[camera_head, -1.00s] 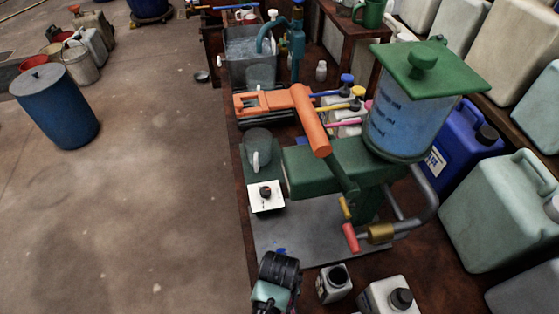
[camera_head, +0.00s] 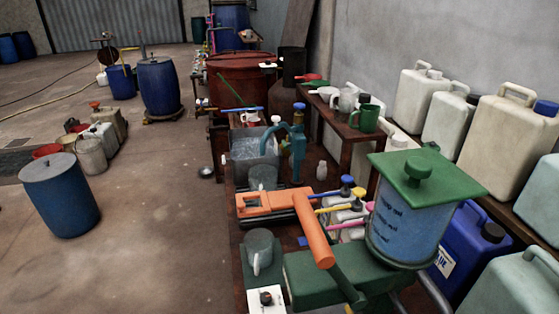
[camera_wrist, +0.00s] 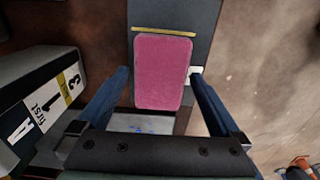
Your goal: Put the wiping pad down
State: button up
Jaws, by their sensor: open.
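The wiping pad (camera_wrist: 162,72), a pink rounded rectangle, shows in the middle of the wrist view. It lies flat in front of a dark grey strip (camera_wrist: 175,15), with a thin yellow bar along its far edge. My gripper (camera_wrist: 160,78) is open, with one blue finger on each side of the pad. Gaps show between the fingers and the pad. I cannot tell how far the fingertips are above or below it. In the head view neither the pad nor my gripper is seen.
A dark box with a numbered label (camera_wrist: 42,105) stands close left of my gripper in the wrist view. Open floor (camera_head: 150,250) lies left.

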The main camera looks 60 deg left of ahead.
notch_tip(320, 180, up, 12)
jog(key=p, duration=0.1)
jog(key=shift+r, duration=0.2)
dwell(0.5)
